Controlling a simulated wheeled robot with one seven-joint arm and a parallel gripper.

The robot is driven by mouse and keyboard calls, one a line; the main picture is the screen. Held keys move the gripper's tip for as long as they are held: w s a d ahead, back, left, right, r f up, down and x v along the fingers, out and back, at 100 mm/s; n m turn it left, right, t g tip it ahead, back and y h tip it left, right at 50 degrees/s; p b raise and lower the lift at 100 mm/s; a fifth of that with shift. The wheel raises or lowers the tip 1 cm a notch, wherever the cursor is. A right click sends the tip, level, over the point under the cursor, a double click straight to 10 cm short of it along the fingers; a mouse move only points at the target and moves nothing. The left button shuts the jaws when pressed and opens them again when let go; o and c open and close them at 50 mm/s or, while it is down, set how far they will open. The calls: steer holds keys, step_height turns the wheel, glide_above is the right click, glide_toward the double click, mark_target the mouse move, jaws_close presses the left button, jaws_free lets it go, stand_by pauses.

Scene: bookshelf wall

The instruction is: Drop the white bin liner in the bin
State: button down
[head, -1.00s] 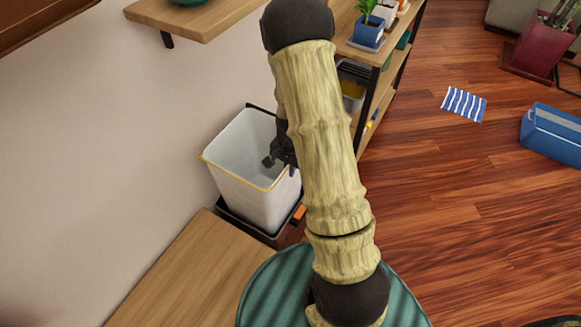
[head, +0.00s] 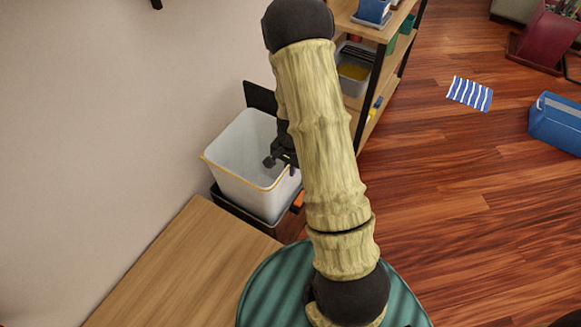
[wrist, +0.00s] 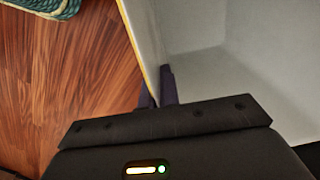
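The white bin liner (head: 238,165), an open box with a yellow rim, is left of my arm in the head view. My gripper (head: 281,160) is at its right wall. In the wrist view my gripper's fingers (wrist: 157,94) straddle the liner wall (wrist: 149,40), one inside and one outside, shut on it. The liner looks empty. The dark bin (head: 232,208) shows below and around the liner's base, with a black upright panel (head: 261,96) behind. The liner hides most of the bin, and I cannot tell how far down the liner sits.
A wooden bench top (head: 180,265) lies in front of the bin, and a wall rises at left. A wooden shelf unit (head: 372,110) stands behind and right. A striped cloth (head: 470,94) and a blue box (head: 556,124) lie on the open floor at right.

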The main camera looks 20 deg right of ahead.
mark_target(290, 181)
steer(key=shift+f+b, duration=1.45)
steer(key=shift+f, duration=0.5)
steer(key=c, duration=1.6)
jaws_free()
steer(key=shift+o, duration=0.2)
step_height(290, 181, up, 17)
steer(key=p, duration=0.5)
steer(key=shift+s+d+r+p, duration=0.2)
steer(key=shift+s+p, duration=0.05)
steer(key=shift+p, duration=0.1)
